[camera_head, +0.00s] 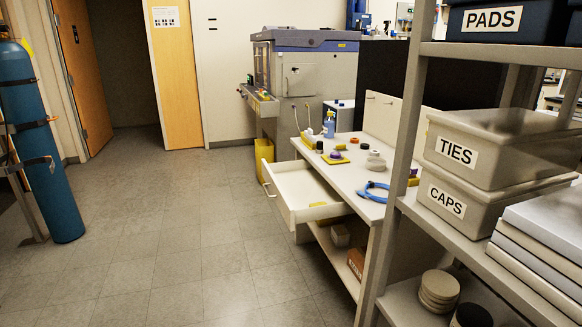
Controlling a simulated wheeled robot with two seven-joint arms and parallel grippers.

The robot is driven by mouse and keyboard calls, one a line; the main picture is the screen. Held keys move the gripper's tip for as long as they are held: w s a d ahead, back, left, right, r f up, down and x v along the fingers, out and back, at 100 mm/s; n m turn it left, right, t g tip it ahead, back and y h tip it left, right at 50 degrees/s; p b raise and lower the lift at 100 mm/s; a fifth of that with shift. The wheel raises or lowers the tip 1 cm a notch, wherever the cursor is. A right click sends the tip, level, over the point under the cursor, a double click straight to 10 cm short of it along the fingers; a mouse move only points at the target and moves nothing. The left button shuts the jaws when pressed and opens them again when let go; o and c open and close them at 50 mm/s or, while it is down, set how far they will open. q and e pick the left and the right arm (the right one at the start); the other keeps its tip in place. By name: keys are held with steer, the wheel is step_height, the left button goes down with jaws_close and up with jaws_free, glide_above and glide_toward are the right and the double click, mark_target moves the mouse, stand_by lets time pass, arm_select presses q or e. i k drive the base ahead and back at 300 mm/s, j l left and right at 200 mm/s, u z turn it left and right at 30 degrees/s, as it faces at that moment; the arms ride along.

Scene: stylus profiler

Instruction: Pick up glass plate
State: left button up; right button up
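I cannot make out a glass plate in the head view. A white table (343,181) stands right of centre with several small items on it. Its drawer (297,188) is pulled out to the left, and a small yellow item (318,204) shows inside it. A yellow pad (335,158) with a purple item (336,154) on it lies on the tabletop. A blue ring-shaped item (374,191) lies near the table's front edge. Neither of my grippers is in view.
A grey shelf rack (409,130) with bins labelled TIES (505,143) and CAPS (480,194) blocks the right side. A blue gas cylinder (38,145) stands at left. A large grey machine (300,85) stands behind the table. The tiled floor (165,220) is clear.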

mark_target(338, 148)
steer(key=i+j+z, duration=0.2)
steer(key=i, duration=0.2)
steer(key=i+z, duration=0.25)
steer(key=i, duration=0.2)
steer(key=i+j+z, duration=0.45)
steer(key=j, duration=0.35)
steer(key=i+j+z, duration=0.2)
steer(key=j+z, duration=0.25)
steer(key=j, duration=0.4)
steer(key=i+j+z, duration=0.1)
steer(key=j+z, duration=0.35)
steer(key=j, duration=0.5)
steer(key=j+z, duration=0.45)
steer(key=j, duration=0.5)
steer(key=k+j+z, duration=0.3)
steer(key=j+z, duration=0.15)
steer(key=j, duration=0.45)
